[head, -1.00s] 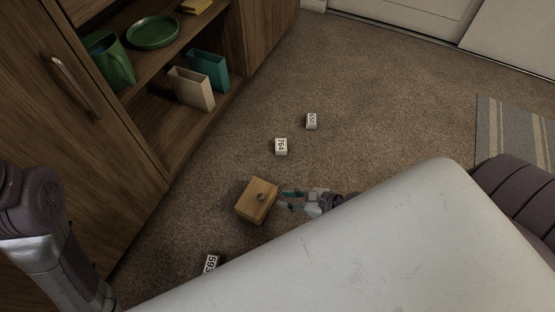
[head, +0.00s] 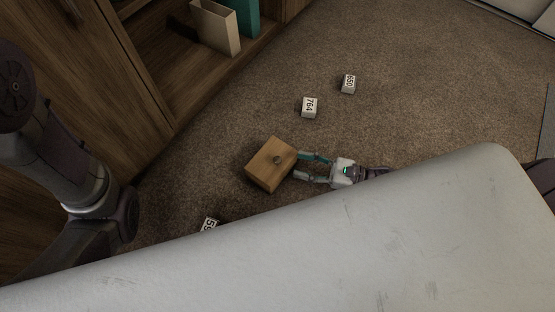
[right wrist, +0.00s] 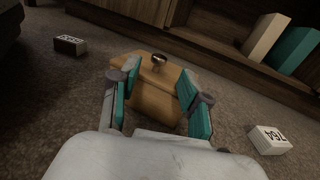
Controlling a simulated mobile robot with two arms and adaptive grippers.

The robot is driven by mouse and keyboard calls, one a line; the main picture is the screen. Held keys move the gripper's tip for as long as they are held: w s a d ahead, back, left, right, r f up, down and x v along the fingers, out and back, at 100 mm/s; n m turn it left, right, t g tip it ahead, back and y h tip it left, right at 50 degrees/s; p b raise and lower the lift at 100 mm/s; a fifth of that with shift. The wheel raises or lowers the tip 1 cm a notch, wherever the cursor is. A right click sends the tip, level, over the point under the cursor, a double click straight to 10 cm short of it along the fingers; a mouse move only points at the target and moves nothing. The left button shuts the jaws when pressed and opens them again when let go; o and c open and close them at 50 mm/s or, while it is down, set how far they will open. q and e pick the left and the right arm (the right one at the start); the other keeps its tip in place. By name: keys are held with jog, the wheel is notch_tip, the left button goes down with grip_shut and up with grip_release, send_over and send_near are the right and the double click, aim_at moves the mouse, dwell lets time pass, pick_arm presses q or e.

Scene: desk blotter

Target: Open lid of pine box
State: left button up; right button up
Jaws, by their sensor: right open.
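The pine box (head: 267,170) is a small light-brown wooden box on the carpet, with its lid (head: 272,153) down on top. A dark round knob (head: 277,159) stands on the lid and shows in the right wrist view (right wrist: 158,62). My right gripper (head: 299,165) is open at the right side of the box, low to the floor. In the right wrist view its teal-padded fingers (right wrist: 158,88) stand apart on either side of the near part of the box (right wrist: 153,108). I cannot tell whether they touch it. My left gripper is not in view; only my left arm shows.
Numbered white blocks lie on the carpet: 764 (head: 309,107), 550 (head: 348,84) and a partly hidden one (head: 209,224) below the box. A wooden cabinet (head: 150,80) with a beige holder (head: 216,27) and a teal holder (head: 243,18) stands at upper left. Carpet around the box is mostly clear.

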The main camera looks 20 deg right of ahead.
aim_at(281, 160)
jog(key=b+x, duration=0.2)
jog(key=x, duration=0.4)
jog(key=shift+a+f, duration=0.1)
jog(key=shift+w+a, duration=0.35)
jog(key=shift+a, duration=0.2)
grip_shut()
